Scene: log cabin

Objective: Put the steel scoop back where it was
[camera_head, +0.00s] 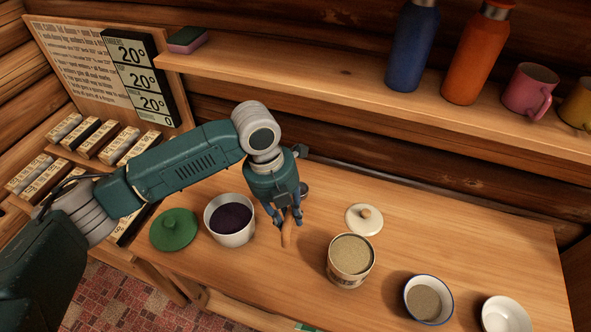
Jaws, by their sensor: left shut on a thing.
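My left gripper (287,217) comes in from the left and points down over the middle of the table. A small grey rounded part behind the gripper looks like the scoop's bowl; the rest is hidden by my gripper. I cannot tell whether the scoop touches the table. A white canister of dark contents (232,238) stands left of the gripper. An open tin of pale greenish-brown contents (347,279) stands to the right. My right gripper is not in view.
A green lid (174,230) and a cream lid with a knob (364,220) lie on the wooden table (450,240). A blue-rimmed cup (427,301) and a white bowl (504,315) stand at the front right. A shelf (330,82) with bottles and mugs overhangs the back.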

